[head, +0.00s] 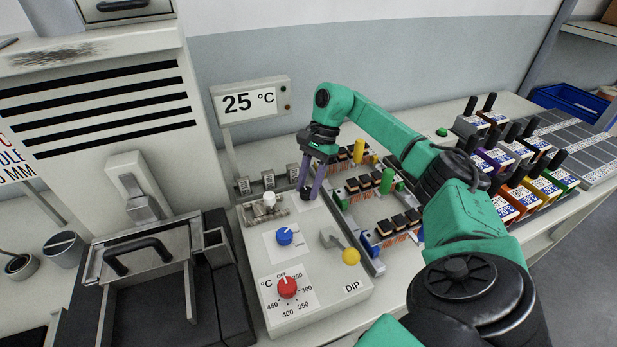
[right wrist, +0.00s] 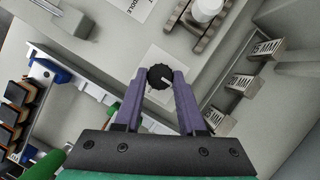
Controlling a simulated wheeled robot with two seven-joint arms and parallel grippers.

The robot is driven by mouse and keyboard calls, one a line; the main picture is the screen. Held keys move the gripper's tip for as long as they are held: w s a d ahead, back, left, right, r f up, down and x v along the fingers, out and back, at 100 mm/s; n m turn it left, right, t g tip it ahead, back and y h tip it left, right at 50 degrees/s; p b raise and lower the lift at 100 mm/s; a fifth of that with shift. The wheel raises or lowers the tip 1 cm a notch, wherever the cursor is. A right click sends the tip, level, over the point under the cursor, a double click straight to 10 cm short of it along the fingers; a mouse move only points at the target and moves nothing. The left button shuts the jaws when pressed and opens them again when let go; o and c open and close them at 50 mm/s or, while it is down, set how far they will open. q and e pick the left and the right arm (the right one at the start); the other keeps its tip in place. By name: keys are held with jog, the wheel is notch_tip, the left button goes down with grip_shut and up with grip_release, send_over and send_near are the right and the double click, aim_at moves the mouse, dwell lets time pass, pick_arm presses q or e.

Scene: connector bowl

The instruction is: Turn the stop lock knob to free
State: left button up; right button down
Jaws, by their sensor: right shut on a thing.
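The stop lock knob is a small black knob with a white pointer mark. In the right wrist view the knob (right wrist: 159,77) sits between the tips of my right gripper (right wrist: 160,82), whose purple fingers are shut on its sides. In the head view my right gripper (head: 309,188) reaches down to the same knob (head: 306,193) at the back right of the control panel (head: 330,290). The fingers hide part of the knob and its label there. My left gripper does not show.
A blue knob (head: 284,236), a red temperature dial (head: 287,287) and a yellow-tipped lever (head: 350,256) stand on the panel in front. A white knob (head: 269,199) is left of my gripper. A display (head: 250,102) reads 25 °C. Connector racks lie to the right.

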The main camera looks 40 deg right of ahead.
jog(key=shift+r, duration=0.1)
jog(key=c, duration=0.5)
grip_release()
jog(key=s+p+v, duration=0.1)
jog(key=p+v, duration=0.3)
jog(key=v, duration=1)
jog(key=shift+w+r, duration=0.25)
jog(key=shift+w, duration=0.15)
jog(key=shift+f, duration=0.1)
